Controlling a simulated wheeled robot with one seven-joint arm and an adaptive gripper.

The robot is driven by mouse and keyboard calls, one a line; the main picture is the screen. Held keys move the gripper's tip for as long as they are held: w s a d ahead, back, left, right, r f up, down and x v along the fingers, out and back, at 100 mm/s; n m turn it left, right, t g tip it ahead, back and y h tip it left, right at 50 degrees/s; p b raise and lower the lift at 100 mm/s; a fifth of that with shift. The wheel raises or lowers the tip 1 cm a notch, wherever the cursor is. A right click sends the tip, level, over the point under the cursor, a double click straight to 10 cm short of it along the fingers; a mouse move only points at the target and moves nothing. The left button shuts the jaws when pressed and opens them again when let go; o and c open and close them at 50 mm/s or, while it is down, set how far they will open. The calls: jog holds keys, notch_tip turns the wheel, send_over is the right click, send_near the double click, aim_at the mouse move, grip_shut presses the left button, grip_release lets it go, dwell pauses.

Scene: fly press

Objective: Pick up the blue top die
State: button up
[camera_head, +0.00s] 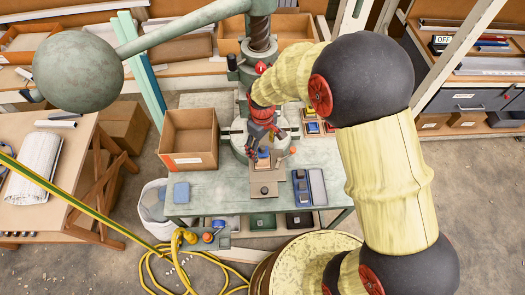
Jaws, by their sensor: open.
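My gripper (263,144), red and dark, is open and points down over the middle of the green workbench (228,185). A small blue block (263,155), which looks like the blue top die, sits directly below the fingers on a brown-grey plate (264,188). The fingers hide part of it. I cannot tell whether they touch it or reach down around its sides. Other small blue pieces lie at the right of the bench (312,127) and in a grey tray (318,187).
The fly press, with its screw (260,33) and ball-ended lever (78,70), rises behind my gripper. An open cardboard box (189,139) stands to the left. A blue pad (181,192) lies at the front left. A yellow hose (188,272) is coiled on the floor.

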jog(key=shift+s+f, duration=0.1)
jog(key=shift+f, duration=0.25)
jog(key=shift+c, duration=0.7)
grip_shut()
